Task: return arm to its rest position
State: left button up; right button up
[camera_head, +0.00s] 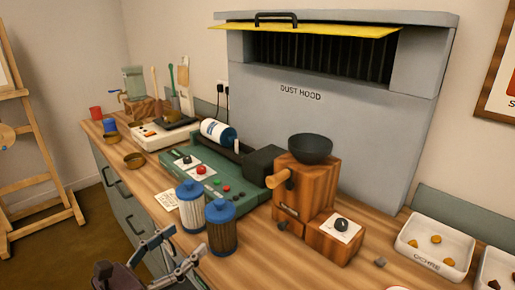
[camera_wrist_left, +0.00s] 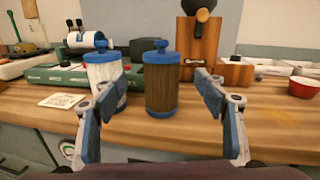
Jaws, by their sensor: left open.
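My left gripper (camera_head: 179,254) is in the lower part of the head view, in front of the table's front edge. Its two fingers stand apart and nothing is between them. In the left wrist view the open left gripper (camera_wrist_left: 160,122) faces two blue-lidded jars on the table. The white-filled jar (camera_head: 190,206) is on the left and the brown-filled jar (camera_head: 221,227) on the right. In the left wrist view the left finger overlaps part of the white jar (camera_wrist_left: 104,72); the brown jar (camera_wrist_left: 160,82) shows between the fingers. My right gripper is not in view.
Behind the jars is a green machine (camera_head: 205,170) bearing a blue-and-white bottle (camera_head: 218,133). A wooden grinder (camera_head: 306,190) with a black bowl stands to the right, white trays (camera_head: 434,245) farther right. The grey dust hood (camera_head: 330,120) rises behind. Bare tabletop (camera_head: 290,265) lies in front of the grinder.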

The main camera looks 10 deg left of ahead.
pick_arm(q)
jog(key=a+r+n+t+y, duration=0.45)
jog(key=a+n+y, duration=0.4)
jog(key=n, duration=0.85)
jog(key=s+a+f+n+g+y, duration=0.2)
jog(key=s+f+n+g+y, duration=0.15)
jog(key=f+n, duration=0.5)
jog(key=s+a+f+n+g+y, duration=0.25)
jog(key=f+n+g, duration=0.25)
jog(key=f+n, duration=0.35)
jog(key=s+d+f+n+g+h, duration=0.55)
jog(key=s+d+f+g, duration=0.35)
jog(key=s+d+f, duration=0.6)
notch_tip(320, 180, down, 24)
jog(key=s, duration=0.1)
jog(key=s+a+f+g, duration=0.2)
jog(key=s+a+f, duration=0.1)
jog(key=s+f, duration=1.4)
jog(key=shift+s+f+m, duration=0.35)
jog(key=shift+s+m, duration=0.1)
jog(key=shift+s, duration=0.05)
